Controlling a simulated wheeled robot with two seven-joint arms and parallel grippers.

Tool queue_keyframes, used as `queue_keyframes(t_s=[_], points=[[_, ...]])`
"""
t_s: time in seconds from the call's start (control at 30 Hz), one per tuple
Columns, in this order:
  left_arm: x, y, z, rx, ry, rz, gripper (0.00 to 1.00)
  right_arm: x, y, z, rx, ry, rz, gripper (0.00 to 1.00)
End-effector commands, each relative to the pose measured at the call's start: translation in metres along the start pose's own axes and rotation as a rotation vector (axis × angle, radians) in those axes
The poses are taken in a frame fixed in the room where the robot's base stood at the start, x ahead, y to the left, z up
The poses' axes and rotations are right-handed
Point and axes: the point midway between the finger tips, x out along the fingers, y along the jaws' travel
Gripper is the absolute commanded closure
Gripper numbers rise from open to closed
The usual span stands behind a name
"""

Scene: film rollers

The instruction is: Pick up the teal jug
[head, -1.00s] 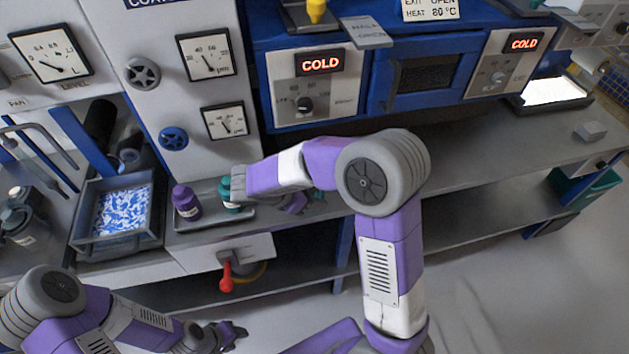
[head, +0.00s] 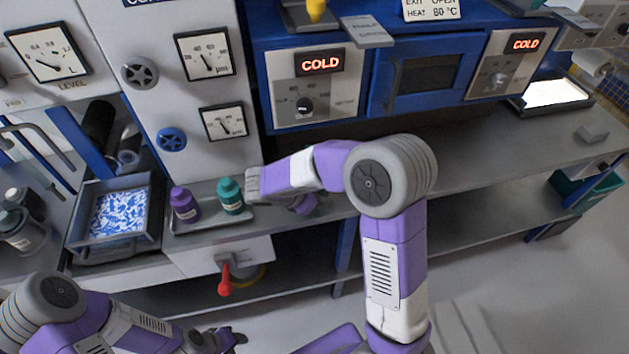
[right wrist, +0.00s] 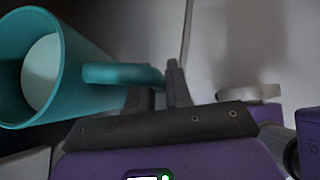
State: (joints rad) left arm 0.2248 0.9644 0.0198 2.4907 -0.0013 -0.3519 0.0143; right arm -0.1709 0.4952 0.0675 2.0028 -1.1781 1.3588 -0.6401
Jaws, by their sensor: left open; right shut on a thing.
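The teal jug (right wrist: 75,85) shows in the right wrist view at the left, its round mouth toward the camera and a pale inside. Its handle (right wrist: 118,74) reaches to the fingers of my right gripper (right wrist: 160,90), which is shut on it. I cannot tell whether the jug touches the bench. In the head view the jug is hidden behind my right arm, and my right gripper (head: 304,204) is partly hidden, low over the bench to the right of the small tray. My left gripper (head: 236,338) is open and empty at the lower left, in front of the bench.
A small tray (head: 212,222) holds a purple bottle (head: 184,205) and a teal bottle (head: 231,196), close left of my right gripper. A deeper tray (head: 118,250) with a blue-and-white sheet stands further left. A red-handled valve (head: 225,281) hangs below. The bench (head: 480,170) to the right is mostly clear.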

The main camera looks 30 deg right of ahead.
Motion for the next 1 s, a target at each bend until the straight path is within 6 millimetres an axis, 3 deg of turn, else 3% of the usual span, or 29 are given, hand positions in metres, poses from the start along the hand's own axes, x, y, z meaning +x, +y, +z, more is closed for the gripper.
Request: queue_keyframes(t_s=[0.33,0.7,1.0], points=[[-0.003,0.001,0.0,0.0,0.0,0.0,0.57,-0.006,0.001,0.006,0.003,-0.001,0.003,1.0],[-0.029,0.011,0.001,0.0,0.0,0.0,0.57,-0.056,0.002,0.055,0.006,0.0,0.004,1.0],[-0.035,0.013,0.002,0.0,0.0,0.0,0.57,-0.072,0.002,0.071,0.001,0.0,0.002,1.0]])
